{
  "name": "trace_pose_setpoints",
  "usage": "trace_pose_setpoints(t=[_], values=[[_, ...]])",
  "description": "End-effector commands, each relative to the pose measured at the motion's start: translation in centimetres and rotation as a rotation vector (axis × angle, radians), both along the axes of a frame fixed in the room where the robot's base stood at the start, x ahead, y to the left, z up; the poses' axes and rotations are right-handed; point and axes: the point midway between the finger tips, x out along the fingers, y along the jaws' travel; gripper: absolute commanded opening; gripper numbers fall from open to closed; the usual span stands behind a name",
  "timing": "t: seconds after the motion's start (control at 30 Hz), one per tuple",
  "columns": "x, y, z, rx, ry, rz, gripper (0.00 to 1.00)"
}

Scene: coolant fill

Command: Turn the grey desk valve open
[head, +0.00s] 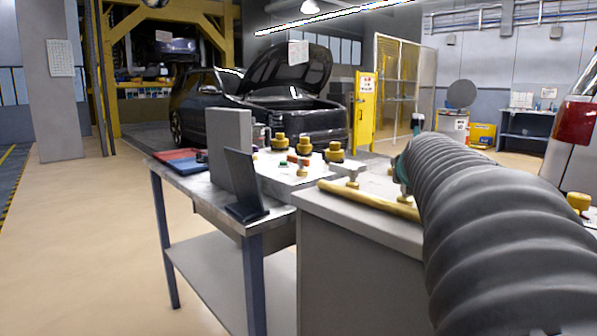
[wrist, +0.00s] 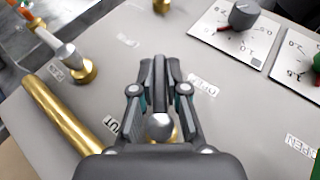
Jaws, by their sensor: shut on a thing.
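The grey desk valve shows in the wrist view as a rounded grey hub (wrist: 160,125) above a partly hidden gold base on the grey desk top. My gripper (wrist: 160,72) is over it, with its fingers shut around a narrow dark grey bar that appears to be the valve's lever. The bar points up the picture from the hub. An OPEN label (wrist: 202,86) lies to the right of the fingers and a SHUT label (wrist: 110,129) to the lower left. In the head view my arm covers the gripper and this valve.
In the wrist view, a gold pipe (wrist: 65,118) and another valve with a pale lever (wrist: 68,54) lie to the left. A scale plate with a grey knob (wrist: 244,14) is at upper right. A metal table (head: 182,176) with brass fittings adjoins the desk (head: 335,212).

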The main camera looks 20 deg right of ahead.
Motion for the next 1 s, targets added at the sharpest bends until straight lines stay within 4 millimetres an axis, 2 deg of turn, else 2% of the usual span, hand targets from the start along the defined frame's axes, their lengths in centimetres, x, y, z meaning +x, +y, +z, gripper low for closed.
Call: trace_pose_setpoints(t=[0.63,0.67,0.73,1.0], values=[[-0.42,-0.28,-0.04,0.0,0.002,-0.026,0.0],[-0.42,-0.28,-0.04,0.0,0.002,-0.026,0.21],[-0.44,-0.31,-0.04,0.001,0.002,-0.026,0.38],[-0.53,-0.44,-0.01,0.001,0.001,-0.028,0.39]])
